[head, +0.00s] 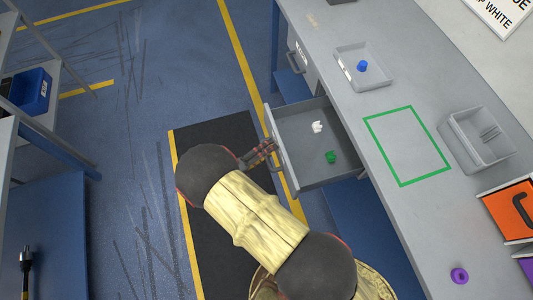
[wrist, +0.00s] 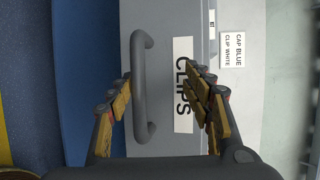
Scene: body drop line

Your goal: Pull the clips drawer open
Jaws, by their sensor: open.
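The clips drawer (head: 335,175) stands pulled out from the grey bench in the head view, its inside showing. A white piece (head: 317,127) and a green piece (head: 331,157) lie in it. In the wrist view the drawer front has a large CLIPS label (wrist: 183,85) and a dark grey bar handle (wrist: 142,130). My gripper (head: 267,149) is at the drawer front, and it also shows in the wrist view (wrist: 160,80). Its fingers are open, one on each side of the handle. I cannot tell whether either finger touches the handle.
On the bench are a tray (head: 378,80) with a blue piece (head: 361,66), a green outlined square (head: 371,122), a grey bin (head: 477,158) and a purple ring (head: 459,275). A shelf with a blue bin (head: 30,92) stands at the left. Open floor (head: 180,75) lies between.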

